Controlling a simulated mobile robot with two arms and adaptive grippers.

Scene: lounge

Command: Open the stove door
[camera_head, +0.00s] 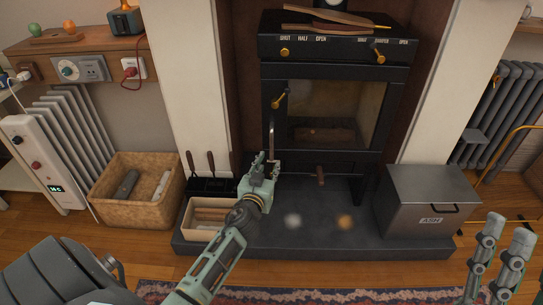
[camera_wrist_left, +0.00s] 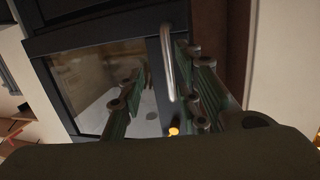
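The black stove (camera_head: 390,85) stands in the fireplace, its glass door (camera_head: 345,105) shut, with a log visible behind the glass. A thin vertical metal handle (camera_head: 271,128) runs down the door's left edge, below a brass latch (camera_head: 279,99). My left gripper (camera_head: 266,165) is at the handle's lower end. In the left wrist view my left gripper (camera_wrist_left: 158,85) is open, and the handle (camera_wrist_left: 168,62) shows between its fingers, closer to the right one; contact cannot be told. My right gripper (camera_head: 502,250) is open and empty at the lower right, away from the stove.
A grey ash box (camera_head: 425,205) stands on the dark hearth (camera_head: 300,240) right of the stove. A kindling crate (camera_head: 192,222) and fire tools (camera_head: 200,175) stand left of my left gripper. A log basket (camera_head: 105,190) is farther left. The hearth before the door is largely clear.

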